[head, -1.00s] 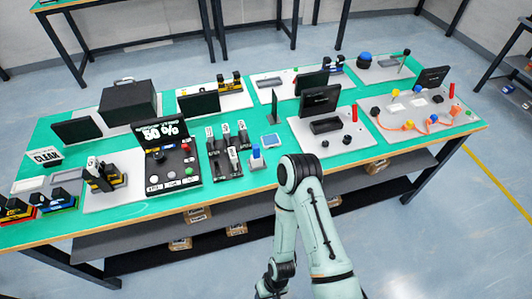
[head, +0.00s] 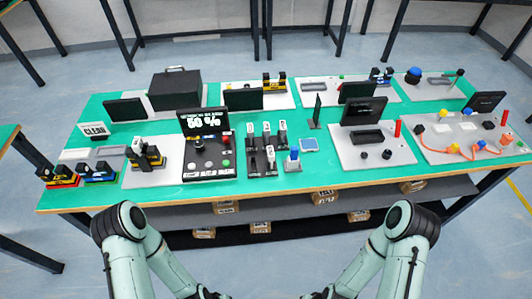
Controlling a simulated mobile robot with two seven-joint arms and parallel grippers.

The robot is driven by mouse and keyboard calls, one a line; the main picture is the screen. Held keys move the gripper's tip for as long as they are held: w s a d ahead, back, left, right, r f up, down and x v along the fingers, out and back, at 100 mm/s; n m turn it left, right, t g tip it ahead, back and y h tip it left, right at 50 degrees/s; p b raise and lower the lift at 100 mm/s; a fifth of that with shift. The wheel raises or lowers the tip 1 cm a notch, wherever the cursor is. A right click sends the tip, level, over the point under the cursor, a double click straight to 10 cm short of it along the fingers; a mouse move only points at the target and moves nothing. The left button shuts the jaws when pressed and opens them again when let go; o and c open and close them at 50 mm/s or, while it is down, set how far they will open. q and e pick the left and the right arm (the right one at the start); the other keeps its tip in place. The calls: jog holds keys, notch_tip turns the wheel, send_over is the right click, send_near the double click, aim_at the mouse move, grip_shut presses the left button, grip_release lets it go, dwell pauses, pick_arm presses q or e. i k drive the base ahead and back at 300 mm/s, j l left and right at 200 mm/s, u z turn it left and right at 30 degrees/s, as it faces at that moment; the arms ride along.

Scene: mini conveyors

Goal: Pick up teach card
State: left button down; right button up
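A small flat card with a blue face and pale border (head: 309,144) lies on the green table top, near its middle, just right of a small stand with a blue top (head: 292,160). It looks like the teach card, but I cannot read any marking on it. Nothing covers it. Both of my arms hang down in front of the table at the bottom of the head view. Their lower ends run out of the bottom edge, so neither gripper shows.
Left of the card are a rack of black labelled units (head: 262,160) and a black control panel (head: 208,158). Right of it stands a grey board with a dark screen (head: 363,111). A thin upright dark panel (head: 317,111) stands behind. Boxes sit on the shelf below.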

aim_at(138, 147)
jog(key=u, duration=1.25)
jog(key=i+j+z, duration=0.2)
jog(key=j, duration=0.5)
jog(key=j+z, duration=0.2)
jog(key=j, duration=0.5)
